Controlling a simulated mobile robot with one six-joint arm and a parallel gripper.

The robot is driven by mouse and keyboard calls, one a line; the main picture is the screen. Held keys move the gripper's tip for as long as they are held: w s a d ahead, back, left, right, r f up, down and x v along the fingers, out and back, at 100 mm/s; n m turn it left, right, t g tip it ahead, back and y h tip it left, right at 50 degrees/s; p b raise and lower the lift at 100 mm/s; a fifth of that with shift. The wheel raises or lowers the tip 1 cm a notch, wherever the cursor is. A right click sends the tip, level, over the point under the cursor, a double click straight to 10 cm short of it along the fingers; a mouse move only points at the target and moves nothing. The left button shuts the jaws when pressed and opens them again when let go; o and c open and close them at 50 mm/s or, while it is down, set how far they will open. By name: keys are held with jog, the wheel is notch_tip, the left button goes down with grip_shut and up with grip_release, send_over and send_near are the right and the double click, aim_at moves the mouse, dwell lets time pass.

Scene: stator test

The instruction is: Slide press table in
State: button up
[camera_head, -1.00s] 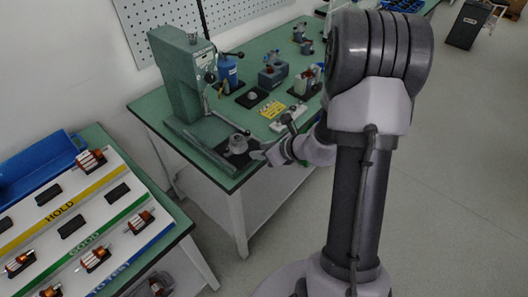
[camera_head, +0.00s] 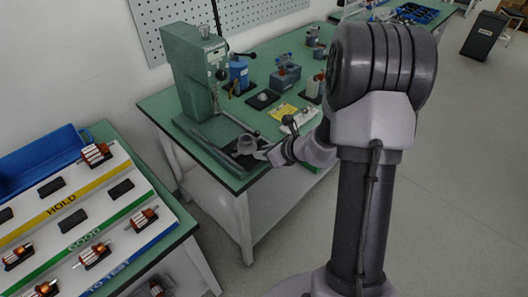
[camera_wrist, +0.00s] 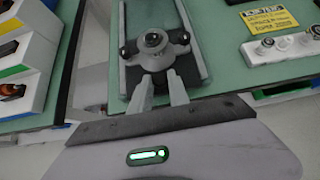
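The green press (camera_head: 189,82) stands on the near end of the green workbench. Its grey press table (camera_head: 246,143) sits on a slide at the front of the press, near the bench's front edge. In the wrist view the press table (camera_wrist: 153,48) shows from above, with a round centre and dark knobs at its sides, between two rails. My gripper (camera_head: 266,153) is at the front of the press table. In the wrist view my gripper (camera_wrist: 159,80) has its two fingertips apart, close to the table's front part. I cannot tell whether they touch it.
A sorting board (camera_head: 70,212) with HOLD and GOOD rows and several rotors stands at left, with a blue bin (camera_head: 38,163) behind it. A yellow label (camera_wrist: 270,19) and a white fixture (camera_wrist: 287,45) lie right of the press.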

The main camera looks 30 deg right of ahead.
aim_at(243, 136)
dwell(0.3)
jog(key=w+a, duration=0.1)
jog(key=w, duration=0.3)
jog(key=w+a+p, duration=0.1)
jog(key=w+a, duration=0.1)
jog(key=w, duration=0.3)
jog(key=w+a+p, duration=0.1)
jog(key=w, duration=0.3)
jog(key=shift+w+a, duration=0.15)
jog(key=shift+a, duration=0.25)
jog(key=o, duration=0.7)
jog(key=shift+c, duration=0.2)
jog(key=p+v, duration=0.1)
jog(key=v, duration=0.5)
